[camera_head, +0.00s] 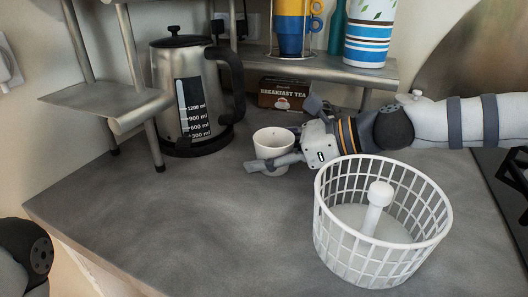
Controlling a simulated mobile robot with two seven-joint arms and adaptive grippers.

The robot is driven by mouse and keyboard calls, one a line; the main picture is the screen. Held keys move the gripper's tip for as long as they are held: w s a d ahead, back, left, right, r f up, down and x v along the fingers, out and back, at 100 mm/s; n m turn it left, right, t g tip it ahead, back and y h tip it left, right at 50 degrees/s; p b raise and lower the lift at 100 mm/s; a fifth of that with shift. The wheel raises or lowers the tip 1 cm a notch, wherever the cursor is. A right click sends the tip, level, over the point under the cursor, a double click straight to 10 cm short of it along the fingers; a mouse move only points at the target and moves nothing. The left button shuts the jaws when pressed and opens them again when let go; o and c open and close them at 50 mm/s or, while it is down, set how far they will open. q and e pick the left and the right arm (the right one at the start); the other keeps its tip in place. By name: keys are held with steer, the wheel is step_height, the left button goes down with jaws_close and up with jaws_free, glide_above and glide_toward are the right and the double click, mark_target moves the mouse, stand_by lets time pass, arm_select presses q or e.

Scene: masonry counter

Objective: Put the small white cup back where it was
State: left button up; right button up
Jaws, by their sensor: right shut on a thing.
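The small white cup (272,141) is upright at the middle of the counter, to the right of the kettle and in front of the tea box. My right gripper (272,161) reaches in from the right and is shut on the cup. One finger crosses the front of the cup and hides part of its lower side. I cannot tell whether the cup's base touches the counter. At the lower left edge a dark part of my left arm shows, but the left gripper is out of view.
A steel kettle (188,100) stands at the back left beside a metal step shelf (108,98). A tea box (283,94) is behind the cup. A white basket (330,225) stands at front right. Stacked mugs (291,30) and a patterned tumbler (368,45) are on the rear shelf. The front-left counter (170,220) is clear.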

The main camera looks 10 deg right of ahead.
steer(key=shift+f, duration=0.25)
steer(key=o, duration=1.2)
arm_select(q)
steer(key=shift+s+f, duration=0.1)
arm_select(e)
steer(key=shift+f, duration=0.1)
steer(key=shift+r, duration=0.25)
steer(key=p+v, duration=0.1)
steer(key=v, duration=0.3)
steer(key=p+v, duration=0.1)
steer(key=v, duration=0.2)
steer(key=r+p+v, duration=0.1)
steer(key=v, duration=0.3)
steer(key=shift+d+r, duration=0.1)
steer(key=shift+r, duration=0.05)
steer(key=shift+s+d, duration=0.15)
steer(key=shift+d, duration=0.2)
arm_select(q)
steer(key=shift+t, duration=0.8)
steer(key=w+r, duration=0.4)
